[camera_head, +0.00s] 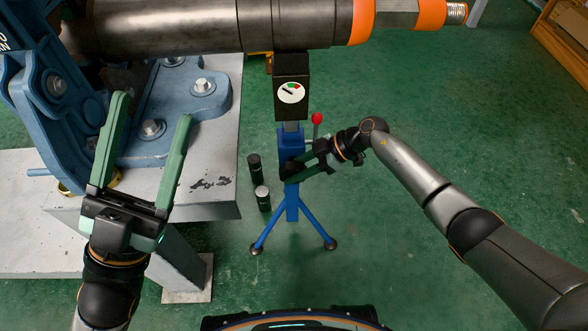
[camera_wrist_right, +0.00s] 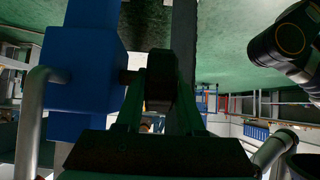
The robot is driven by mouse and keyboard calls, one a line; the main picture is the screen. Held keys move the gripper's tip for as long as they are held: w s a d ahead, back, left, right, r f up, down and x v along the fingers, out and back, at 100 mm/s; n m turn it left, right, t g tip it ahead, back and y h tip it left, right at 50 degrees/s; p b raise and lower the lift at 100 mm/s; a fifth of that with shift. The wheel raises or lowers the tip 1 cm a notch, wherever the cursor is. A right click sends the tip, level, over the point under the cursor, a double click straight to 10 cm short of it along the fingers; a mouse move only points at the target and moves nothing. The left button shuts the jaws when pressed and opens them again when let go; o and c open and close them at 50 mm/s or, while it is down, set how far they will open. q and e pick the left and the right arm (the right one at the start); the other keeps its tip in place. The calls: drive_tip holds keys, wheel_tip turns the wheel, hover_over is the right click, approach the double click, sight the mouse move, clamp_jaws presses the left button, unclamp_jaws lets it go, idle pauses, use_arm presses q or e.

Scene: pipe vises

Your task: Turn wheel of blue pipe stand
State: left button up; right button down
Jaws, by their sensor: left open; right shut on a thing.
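The blue pipe stand (camera_head: 291,142) stands on the green floor on splayed legs, below the dark pipe (camera_head: 180,25). Its blue column (camera_wrist_right: 85,65) fills the left of the right wrist view. A dark wheel or knob (camera_wrist_right: 159,78) sticks out from the column there. My right gripper (camera_head: 292,172) reaches the column from the right and is shut on this dark part; in the right wrist view the green fingers (camera_wrist_right: 157,105) lie around it. The wheel's full outline is hidden by the gripper. My left gripper (camera_head: 153,107) is open and empty, left of the stand over the grey table.
A black gauge box (camera_head: 291,92) tops the stand. A red-knobbed lever (camera_head: 317,119) is close to my right gripper. The grey table (camera_head: 215,205) with a blue vise (camera_head: 55,85) is at left. Two dark cylinders (camera_head: 263,198) stand by the legs. Floor at right is open.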

use_arm(q)
drive_tip(key=shift+f, duration=0.3)
use_arm(e)
drive_tip(key=shift+d+y, duration=0.1)
drive_tip(key=shift+y, duration=0.4)
use_arm(q)
drive_tip(key=shift+d, duration=0.15)
use_arm(e)
drive_tip(key=c, duration=0.5)
unclamp_jaws()
use_arm(q)
drive_tip(key=shift+w+a+r+y+p, duration=0.2)
drive_tip(key=shift+r+y+p, duration=0.15)
drive_tip(key=shift+r+p, duration=0.5)
drive_tip(key=shift+w+a+r+y+p, duration=0.15)
drive_tip(key=shift+r+y+p, duration=0.2)
drive_tip(key=shift+r+p, duration=0.5)
use_arm(e)
drive_tip(key=shift+v, duration=6.25)
